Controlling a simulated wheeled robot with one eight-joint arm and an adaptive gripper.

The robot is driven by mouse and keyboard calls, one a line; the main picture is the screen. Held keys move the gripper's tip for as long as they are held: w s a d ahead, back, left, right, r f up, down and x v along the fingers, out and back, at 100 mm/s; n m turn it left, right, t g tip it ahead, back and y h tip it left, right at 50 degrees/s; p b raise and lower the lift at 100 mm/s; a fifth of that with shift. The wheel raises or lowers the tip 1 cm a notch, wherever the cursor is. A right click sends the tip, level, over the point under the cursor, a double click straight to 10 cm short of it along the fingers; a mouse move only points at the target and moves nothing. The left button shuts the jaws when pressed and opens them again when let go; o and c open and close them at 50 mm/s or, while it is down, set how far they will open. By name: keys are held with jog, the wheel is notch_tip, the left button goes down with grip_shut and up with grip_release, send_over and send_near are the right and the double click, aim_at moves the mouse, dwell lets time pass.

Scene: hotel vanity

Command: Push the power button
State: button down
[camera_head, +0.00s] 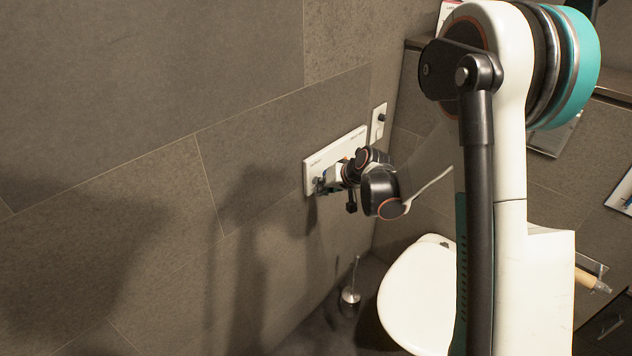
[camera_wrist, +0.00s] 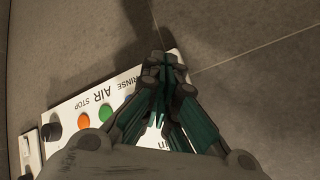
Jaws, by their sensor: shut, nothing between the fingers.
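A white control panel (camera_head: 313,165) is fixed on the tiled wall. In the wrist view the panel (camera_wrist: 124,76) appears upside down, with the words STOP, AIR and RINSE, an orange button (camera_wrist: 84,121) and a green button (camera_wrist: 105,112). My gripper (camera_head: 321,186) is at the panel's left end in the head view. In the wrist view my gripper (camera_wrist: 166,62) is shut and empty, its fingertips over the panel's end near the edge. I cannot tell whether they touch it. No power button can be made out; my gripper hides part of the panel.
A smaller white plate (camera_head: 378,124) with a dark knob (camera_head: 382,118) is on the wall just right of the panel. A white toilet (camera_head: 420,290) stands below, with a brush holder (camera_head: 350,296) on the floor. The wall left of the panel is bare.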

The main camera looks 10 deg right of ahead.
jog(key=shift+w+a, duration=0.1)
dwell(0.4)
jog(key=shift+s+d, duration=0.4)
jog(key=shift+s, duration=0.1)
jog(key=s+d, duration=0.3)
jog(key=s, duration=0.2)
jog(key=shift+d, duration=0.25)
